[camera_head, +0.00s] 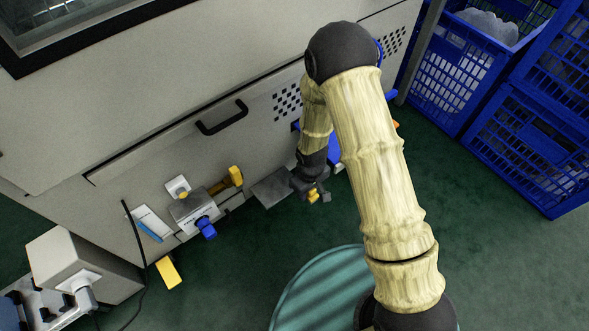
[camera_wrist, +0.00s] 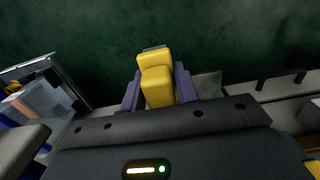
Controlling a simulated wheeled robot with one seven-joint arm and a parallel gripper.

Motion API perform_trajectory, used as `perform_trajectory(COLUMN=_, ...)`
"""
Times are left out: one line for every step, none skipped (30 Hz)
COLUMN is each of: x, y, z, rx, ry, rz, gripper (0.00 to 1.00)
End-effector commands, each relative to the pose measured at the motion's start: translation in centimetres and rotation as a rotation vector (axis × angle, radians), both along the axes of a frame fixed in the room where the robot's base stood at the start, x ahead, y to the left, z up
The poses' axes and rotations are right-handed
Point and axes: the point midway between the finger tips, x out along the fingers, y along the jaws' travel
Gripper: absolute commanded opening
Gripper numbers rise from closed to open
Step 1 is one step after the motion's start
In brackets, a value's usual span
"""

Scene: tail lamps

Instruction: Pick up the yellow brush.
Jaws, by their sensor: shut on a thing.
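My gripper (camera_wrist: 158,88) is shut on the yellow brush (camera_wrist: 157,86), whose blocky yellow body shows between the two purple-grey fingers in the wrist view. A dark part shows at its far end. In the head view my gripper (camera_head: 314,190) is beside the front of the grey machine, and only a small bit of the yellow brush (camera_head: 313,196) shows at the fingers. The rest of it is hidden there by my gripper. In the wrist view dark green floor lies behind the brush, and it appears held clear of that floor.
The grey machine (camera_head: 150,85) with a black handle (camera_head: 222,118) fills the left. A fixture with a yellow part (camera_head: 233,177) and a blue knob (camera_head: 207,228) is on its front. Blue crates (camera_head: 530,130) stand at right. Green floor (camera_head: 500,265) is clear at lower right.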

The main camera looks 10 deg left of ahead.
Motion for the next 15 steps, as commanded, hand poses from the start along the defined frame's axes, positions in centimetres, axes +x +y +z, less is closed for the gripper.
perform_trajectory(x=-1.1, y=-1.3, z=0.5, rx=-0.005, ry=0.006, rz=-0.001, gripper=0.04)
perform_trajectory(x=-1.6, y=-1.9, z=0.5, rx=-0.005, ry=0.005, rz=-0.001, gripper=0.04)
perform_trajectory(x=-2.3, y=-2.6, z=0.5, rx=-0.005, ry=0.005, rz=-0.002, gripper=0.04)
perform_trajectory(x=-2.8, y=-3.2, z=0.4, rx=-0.005, ry=0.006, rz=-0.002, gripper=0.04)
perform_trajectory(x=-3.2, y=-3.7, z=0.3, rx=-0.005, ry=0.005, rz=-0.002, gripper=0.04)
perform_trajectory(x=-3.7, y=-4.3, z=0.3, rx=-0.003, ry=0.004, rz=-0.001, gripper=0.04)
perform_trajectory(x=-4.1, y=-4.7, z=0.3, rx=-0.003, ry=0.004, rz=-0.001, gripper=0.04)
perform_trajectory(x=-4.4, y=-5.1, z=0.2, rx=-0.002, ry=0.003, rz=-0.001, gripper=0.04)
perform_trajectory(x=-4.7, y=-5.5, z=0.2, rx=-0.003, ry=0.004, rz=-0.001, gripper=0.04)
perform_trajectory(x=-4.9, y=-5.8, z=0.1, rx=-0.002, ry=0.003, rz=-0.001, gripper=0.04)
perform_trajectory(x=-5.1, y=-6.0, z=0.1, rx=-0.001, ry=0.002, rz=-0.001, gripper=0.04)
perform_trajectory(x=-5.3, y=-6.2, z=0.1, rx=-0.001, ry=0.001, rz=-0.001, gripper=0.04)
perform_trajectory(x=-5.4, y=-6.3, z=0.1, rx=0.0, ry=0.0, rz=-0.001, gripper=0.04)
perform_trajectory(x=-5.5, y=-6.4, z=0.1, rx=0.0, ry=0.0, rz=0.0, gripper=0.04)
perform_trajectory(x=-5.5, y=-6.4, z=0.0, rx=0.0, ry=0.0, rz=0.0, gripper=0.04)
